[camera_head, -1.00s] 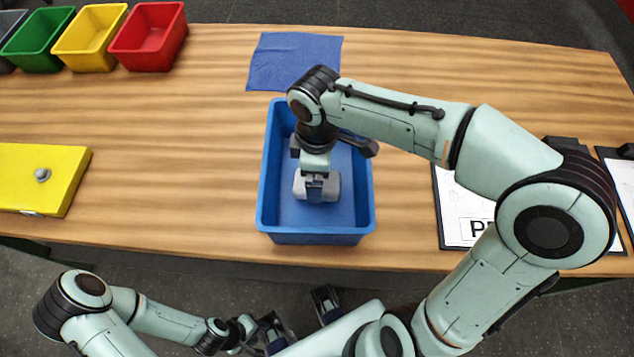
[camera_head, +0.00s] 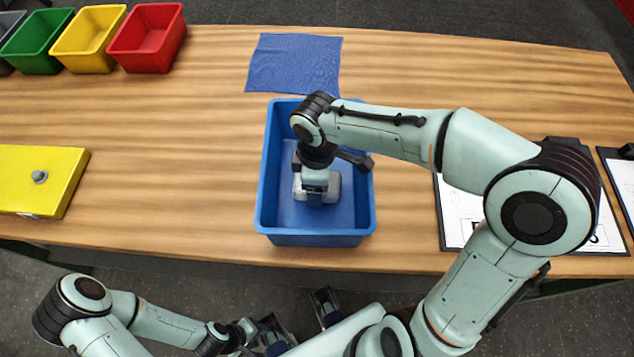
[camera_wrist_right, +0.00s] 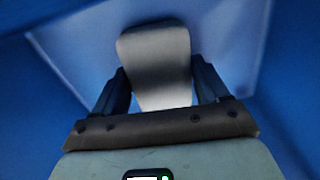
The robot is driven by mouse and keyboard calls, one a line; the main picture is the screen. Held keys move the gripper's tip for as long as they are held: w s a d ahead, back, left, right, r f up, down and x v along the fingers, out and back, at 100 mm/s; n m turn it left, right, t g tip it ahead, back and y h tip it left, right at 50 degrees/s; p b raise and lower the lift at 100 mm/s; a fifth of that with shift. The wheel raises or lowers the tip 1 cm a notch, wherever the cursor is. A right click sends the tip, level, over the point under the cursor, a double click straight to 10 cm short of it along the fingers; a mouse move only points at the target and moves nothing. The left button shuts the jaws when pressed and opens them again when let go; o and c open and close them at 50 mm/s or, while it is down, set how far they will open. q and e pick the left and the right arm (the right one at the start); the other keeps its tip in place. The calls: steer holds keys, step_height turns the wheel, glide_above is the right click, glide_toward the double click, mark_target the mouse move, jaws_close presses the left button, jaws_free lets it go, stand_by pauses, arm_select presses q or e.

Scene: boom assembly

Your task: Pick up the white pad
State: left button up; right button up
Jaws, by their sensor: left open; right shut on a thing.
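The pale white-grey pad (camera_head: 334,186) lies inside the blue bin (camera_head: 265,195), low near the floor. Part of it is hidden under my right gripper (camera_head: 316,192), which reaches down into the bin. In the right wrist view the pad (camera_wrist_right: 155,55) sits between the two dark fingers of my right gripper (camera_wrist_right: 160,85), one on each side, and the gripper is shut on it. Whether the pad touches the bin floor is hard to tell. My left gripper (camera_head: 298,318) is open and empty in front of the table at the bottom of the head view.
The bin walls stand close around my right gripper. A blue cloth (camera_head: 293,63) lies behind the bin. Green, yellow and red bins (camera_head: 147,40) stand at the back left. A yellow box (camera_head: 45,178) is at the left, clipboards (camera_head: 460,222) at the right.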

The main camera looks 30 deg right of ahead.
arm_select(q)
steer(key=r+p, duration=0.1)
steer(key=w+r+p, duration=0.1)
steer(key=r, duration=0.1)
steer(key=r+p, duration=0.1)
steer(key=p, duration=0.1)
steer(key=shift+w+r, duration=0.15)
steer(key=shift+w, duration=0.15)
arm_select(e)
step_height(320, 180, up, 20)
steer(key=o, duration=0.5)
steer(key=c, duration=0.4)
